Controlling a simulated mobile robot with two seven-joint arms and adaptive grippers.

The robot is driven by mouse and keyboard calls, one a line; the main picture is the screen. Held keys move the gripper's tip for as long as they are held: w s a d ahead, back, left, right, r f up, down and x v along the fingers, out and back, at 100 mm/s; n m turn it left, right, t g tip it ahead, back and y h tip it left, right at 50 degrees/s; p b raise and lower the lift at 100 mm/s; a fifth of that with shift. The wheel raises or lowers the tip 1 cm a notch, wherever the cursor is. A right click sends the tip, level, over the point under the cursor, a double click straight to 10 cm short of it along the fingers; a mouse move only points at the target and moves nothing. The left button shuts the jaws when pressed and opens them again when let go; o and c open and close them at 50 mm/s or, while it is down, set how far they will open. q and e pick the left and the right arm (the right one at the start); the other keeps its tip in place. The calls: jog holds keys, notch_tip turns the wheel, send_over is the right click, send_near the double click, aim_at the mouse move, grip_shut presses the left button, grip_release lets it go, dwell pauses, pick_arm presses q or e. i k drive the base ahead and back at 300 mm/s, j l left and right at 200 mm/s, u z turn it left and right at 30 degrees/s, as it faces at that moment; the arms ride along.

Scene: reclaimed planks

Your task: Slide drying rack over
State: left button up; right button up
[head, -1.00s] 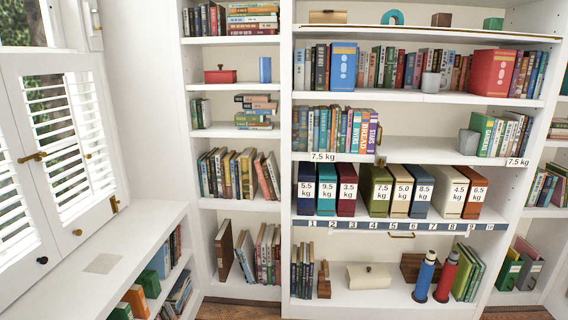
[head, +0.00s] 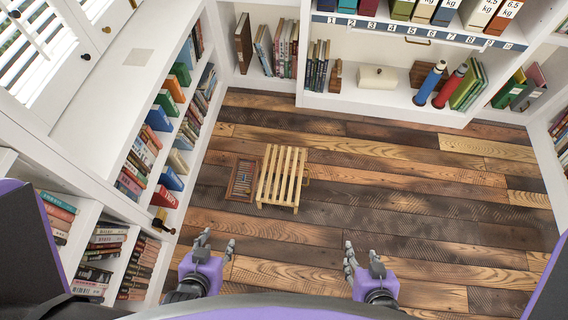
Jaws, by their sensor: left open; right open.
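A light wooden slatted rack (head: 290,178), which looks like the drying rack, stands on the plank floor in the head view, left of the middle. A small tan loop shows at its right side. My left gripper (head: 218,241) is open and empty, below and to the left of the rack in the picture and apart from it. My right gripper (head: 360,252) is open and empty, below and to the right of the rack, also apart from it.
A dark reddish framed board (head: 242,180), possibly an abacus, lies close by the rack's left side. Low white bookshelves (head: 183,195) line the left. Tall shelves (head: 385,108) stand at the back. The plank floor (head: 420,205) right of the rack is clear.

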aim_at(268, 154)
jog(key=i+l, duration=0.2)
jog(key=l, duration=0.15)
jog(key=i+l, duration=0.2)
jog(key=l, duration=0.2)
jog(key=i+l, duration=0.2)
jog(key=l, duration=0.15)
jog(key=i+l, duration=0.45)
jog(key=l, duration=0.25)
